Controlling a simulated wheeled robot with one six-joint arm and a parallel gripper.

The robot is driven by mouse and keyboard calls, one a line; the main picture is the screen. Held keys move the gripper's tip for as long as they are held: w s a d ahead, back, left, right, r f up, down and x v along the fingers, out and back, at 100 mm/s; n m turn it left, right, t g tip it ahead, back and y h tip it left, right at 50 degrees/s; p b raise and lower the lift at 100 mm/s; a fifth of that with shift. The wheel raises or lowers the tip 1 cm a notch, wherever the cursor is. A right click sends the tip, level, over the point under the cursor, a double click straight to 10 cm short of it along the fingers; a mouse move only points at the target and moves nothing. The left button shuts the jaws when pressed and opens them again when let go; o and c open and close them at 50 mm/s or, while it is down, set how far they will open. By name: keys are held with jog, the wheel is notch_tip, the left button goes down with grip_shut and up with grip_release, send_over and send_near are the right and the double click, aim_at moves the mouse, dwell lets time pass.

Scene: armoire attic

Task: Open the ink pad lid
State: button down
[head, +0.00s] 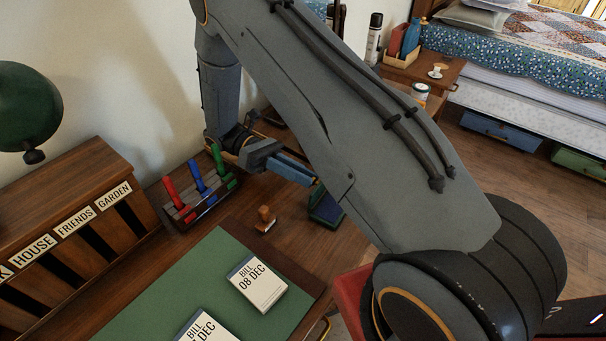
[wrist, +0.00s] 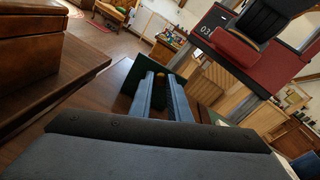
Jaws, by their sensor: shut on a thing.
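The ink pad (head: 325,210) is a small dark blue-green case on the desk near its far right edge, partly hidden behind my arm. Its dark green lid (wrist: 122,92) shows in the wrist view as a flat panel beyond the fingers, with a small brass-coloured knob (wrist: 160,77) between the fingertips. My gripper (head: 313,181) reaches over the pad from the upper left in the head view. In the wrist view my gripper (wrist: 161,80) has its two blue fingers closed around the knob. I cannot tell how far the lid is raised.
A rack with red, blue and green handled stamps (head: 197,190) and a small wooden stamp (head: 265,219) stand left of the pad. Bill cards (head: 258,284) lie on a green mat (head: 150,295). A labelled wooden sorter (head: 70,200) and green lamp (head: 28,105) stand further left.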

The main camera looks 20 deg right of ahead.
jog(key=c, duration=1.7)
grip_release()
jog(key=shift+o, duration=0.2)
notch_tip(320, 180, up, 10)
jog(key=b, duration=0.1)
